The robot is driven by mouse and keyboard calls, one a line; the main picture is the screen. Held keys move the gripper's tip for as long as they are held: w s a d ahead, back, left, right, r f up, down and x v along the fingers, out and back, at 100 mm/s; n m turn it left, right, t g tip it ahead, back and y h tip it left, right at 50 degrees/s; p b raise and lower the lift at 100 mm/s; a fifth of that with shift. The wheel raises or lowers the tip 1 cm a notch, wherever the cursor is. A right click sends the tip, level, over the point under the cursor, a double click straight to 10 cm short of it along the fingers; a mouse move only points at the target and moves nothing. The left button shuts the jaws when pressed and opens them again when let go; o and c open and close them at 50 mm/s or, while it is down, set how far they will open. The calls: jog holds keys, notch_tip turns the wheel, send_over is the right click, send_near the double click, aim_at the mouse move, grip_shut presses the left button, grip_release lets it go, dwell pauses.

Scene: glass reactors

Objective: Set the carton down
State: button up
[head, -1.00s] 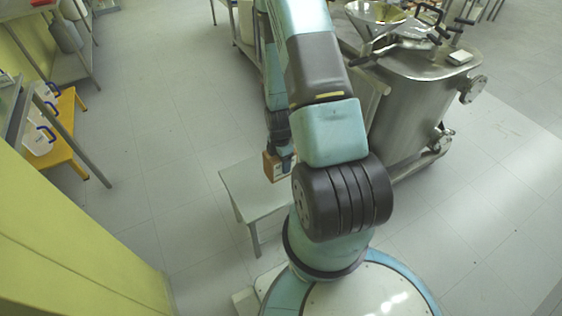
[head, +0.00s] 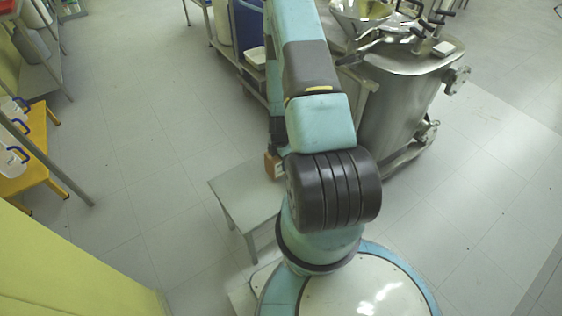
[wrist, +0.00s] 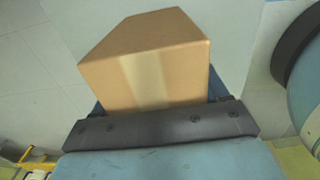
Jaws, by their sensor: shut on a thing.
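The carton (wrist: 150,65) is a brown cardboard box with a paler tape strip. It fills the middle of the wrist view, in my gripper (wrist: 155,112), which is shut on it. In the head view a small part of the carton (head: 270,165) shows left of my arm, by the far right part of a small grey table (head: 240,200). My arm hides the rest of the carton and most of my gripper there. A pale surface lies behind the carton in the wrist view. I cannot tell whether the carton touches the table.
A steel reactor vessel (head: 405,105) stands to the right of my arm. A yellow bench (head: 38,165) with clear jugs is at the left. A cart with a blue container (head: 248,30) stands behind my arm. The floor left of the table is clear.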

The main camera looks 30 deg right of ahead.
jog(key=shift+a+f, duration=0.15)
jog(key=shift+f, duration=0.85)
jog(key=o, duration=1.2)
